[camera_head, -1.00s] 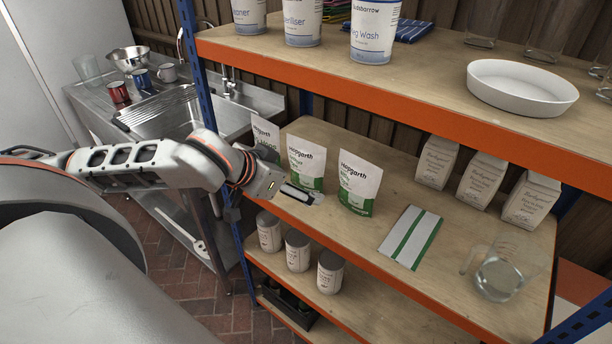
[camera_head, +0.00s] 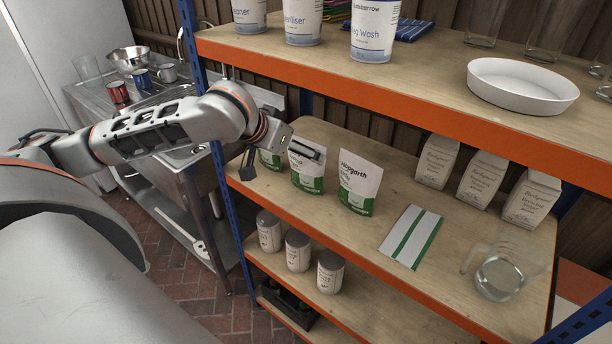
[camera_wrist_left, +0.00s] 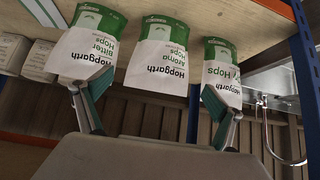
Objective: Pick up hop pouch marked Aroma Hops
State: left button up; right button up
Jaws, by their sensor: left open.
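The Aroma Hops pouch (camera_wrist_left: 157,62), white and green, stands in the middle of a row of three on the middle shelf. The wrist view shows it upside down, with its label readable. In the head view the middle pouch (camera_head: 307,184) is partly hidden by my left gripper (camera_head: 278,156). My left gripper also shows in the wrist view (camera_wrist_left: 157,105). It is open and empty, in front of the pouches, its fingers spread to either side of the Aroma Hops pouch. I cannot tell whether it touches any pouch. My right gripper is not in view.
The Bitter Hops pouch (camera_wrist_left: 83,48) and another hop pouch (camera_wrist_left: 222,78) stand close on either side. The upper shelf edge (camera_head: 390,98) runs overhead.

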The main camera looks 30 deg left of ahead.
aim_at(306, 141)
pick_arm(q)
jog(key=w, duration=0.5)
jog(key=shift+d+f, duration=0.1)
jog(key=shift+f, duration=0.1)
jog(key=shift+w+f, duration=0.2)
jog(key=shift+f, duration=0.1)
jog(key=c, duration=1.6)
